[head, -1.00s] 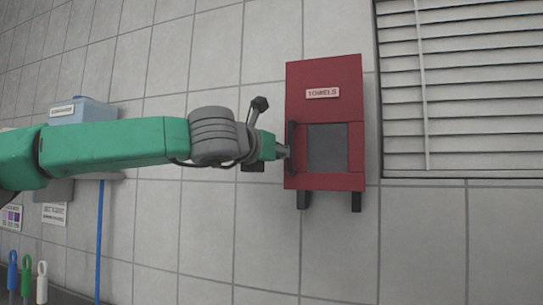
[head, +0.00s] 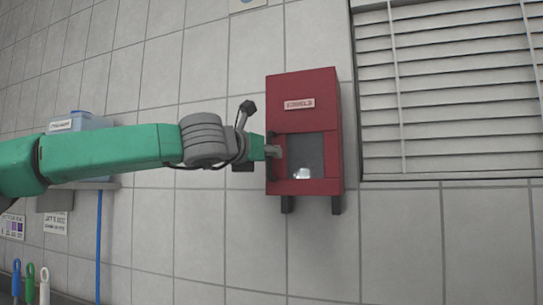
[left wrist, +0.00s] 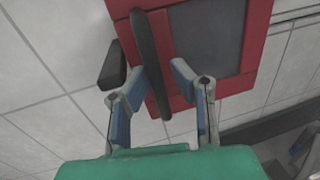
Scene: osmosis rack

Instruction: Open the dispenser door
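The red towel dispenser (head: 304,88) hangs on the tiled wall. Its door (head: 320,187) has a red frame around a dark grey panel and looks shut. A dark upright bar handle (left wrist: 147,45) is on the door's left side. My left gripper (head: 275,151) reaches the handle from the left. In the left wrist view its fingers (left wrist: 160,72) are spread, one on each side of the handle, with gaps visible. A small white patch (head: 302,174) shows low in the panel; I cannot tell what it is. My right gripper is not in view.
Window blinds (head: 450,95) are on the right. A blue box (head: 80,121) sits behind my left arm, above a blue pole (head: 98,240). Coloured handles (head: 30,280) stand at lower left. Bare wall is below the dispenser.

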